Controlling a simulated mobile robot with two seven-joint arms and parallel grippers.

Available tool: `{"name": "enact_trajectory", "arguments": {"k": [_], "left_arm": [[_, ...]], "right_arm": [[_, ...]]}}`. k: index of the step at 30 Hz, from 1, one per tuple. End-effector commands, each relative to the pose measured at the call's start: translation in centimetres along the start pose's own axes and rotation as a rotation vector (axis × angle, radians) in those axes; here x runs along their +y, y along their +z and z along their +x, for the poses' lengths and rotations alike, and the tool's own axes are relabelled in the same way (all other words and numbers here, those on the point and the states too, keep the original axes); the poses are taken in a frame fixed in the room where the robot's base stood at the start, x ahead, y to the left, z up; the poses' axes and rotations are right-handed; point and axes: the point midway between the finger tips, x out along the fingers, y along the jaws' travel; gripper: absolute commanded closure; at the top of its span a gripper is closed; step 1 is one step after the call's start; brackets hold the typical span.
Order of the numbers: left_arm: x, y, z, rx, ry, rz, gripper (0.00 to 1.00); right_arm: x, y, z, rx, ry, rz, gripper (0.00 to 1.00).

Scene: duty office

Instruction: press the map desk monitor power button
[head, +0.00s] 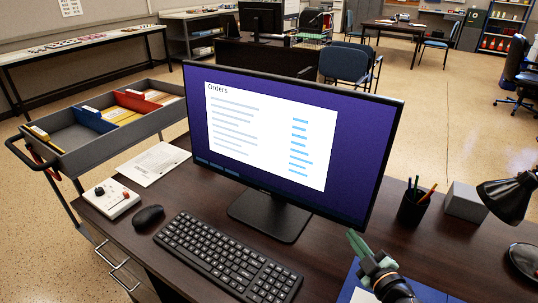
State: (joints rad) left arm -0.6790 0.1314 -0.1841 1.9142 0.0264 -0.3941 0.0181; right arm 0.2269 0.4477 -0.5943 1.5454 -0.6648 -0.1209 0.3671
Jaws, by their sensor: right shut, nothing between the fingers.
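The monitor (285,135) stands on its black stand (268,217) on the dark desk. Its screen is lit and shows a white "Orders" page on a purple background. I cannot make out a power button on its front bezel. My right gripper (353,238) is at the lower right of the head view, with green fingers shut and empty. In the picture its fingertips are just below the monitor's lower right edge. I cannot tell how far they are from it in depth. My left gripper is not in view.
A keyboard (227,257), a mouse (149,217) and a white control box (110,200) lie left of my right gripper. A pen cup (412,210), a grey box (465,202) and a black lamp (506,198) stand at right. A file cart (95,140) stands beyond the desk's left side.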

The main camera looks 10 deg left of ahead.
Motion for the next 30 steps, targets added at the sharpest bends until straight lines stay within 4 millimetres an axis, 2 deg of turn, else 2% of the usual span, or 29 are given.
{"name": "enact_trajectory", "arguments": {"k": [20, 30], "left_arm": [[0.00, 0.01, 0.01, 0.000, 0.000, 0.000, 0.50], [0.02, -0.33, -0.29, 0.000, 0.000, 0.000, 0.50]], "right_arm": [[0.14, 0.14, 0.21, 0.000, 0.000, 0.001, 1.00], [-0.38, -0.48, -0.59, 0.000, 0.000, 0.002, 1.00]]}}
